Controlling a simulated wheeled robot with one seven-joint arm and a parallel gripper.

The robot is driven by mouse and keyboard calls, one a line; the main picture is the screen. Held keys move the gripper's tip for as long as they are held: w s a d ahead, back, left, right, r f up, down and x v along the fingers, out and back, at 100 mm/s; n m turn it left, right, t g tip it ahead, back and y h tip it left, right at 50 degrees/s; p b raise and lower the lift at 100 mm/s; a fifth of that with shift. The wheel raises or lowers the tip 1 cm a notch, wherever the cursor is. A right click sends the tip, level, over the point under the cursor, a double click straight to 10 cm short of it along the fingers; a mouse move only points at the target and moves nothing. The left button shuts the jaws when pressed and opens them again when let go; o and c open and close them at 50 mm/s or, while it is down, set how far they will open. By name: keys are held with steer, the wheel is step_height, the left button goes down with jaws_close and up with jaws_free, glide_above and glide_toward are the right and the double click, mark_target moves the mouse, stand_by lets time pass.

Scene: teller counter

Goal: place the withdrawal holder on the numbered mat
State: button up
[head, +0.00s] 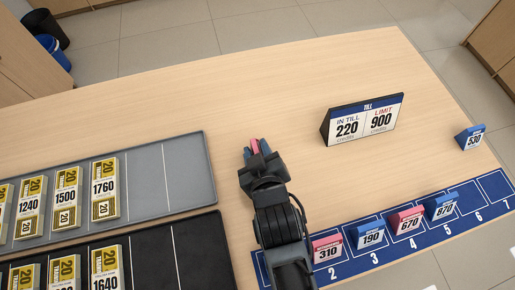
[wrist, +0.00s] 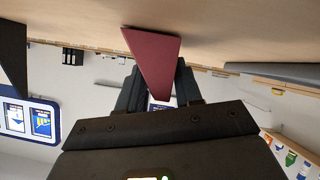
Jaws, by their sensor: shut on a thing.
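My gripper (head: 257,152) is shut on a small pink holder (head: 255,145) above the middle of the counter. In the wrist view the holder is a dark red wedge (wrist: 152,62) between the fingers (wrist: 157,95); its printed face is hidden. The blue numbered mat (head: 487,193) lies along the front right edge. A pink 310 holder (head: 327,248) stands at slot 2, a blue 190 holder (head: 371,234) at 3, a pink 670 holder (head: 406,221) at 4 and another blue holder (head: 440,207) at 5. Slots 6 and 7 are bare. My arm covers part of the mat's left end.
A till sign (head: 363,118) reading in till 220, limit 900 stands right of my gripper. A blue 530 holder (head: 470,138) stands off the mat near the right edge. A grey tray (head: 180,172) and a black tray (head: 190,240) with yellow bundles lie left. The counter behind is clear.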

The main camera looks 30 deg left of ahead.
steer(key=shift+f, duration=0.15)
steer(key=o, duration=1.1)
steer(key=shift+c, duration=0.2)
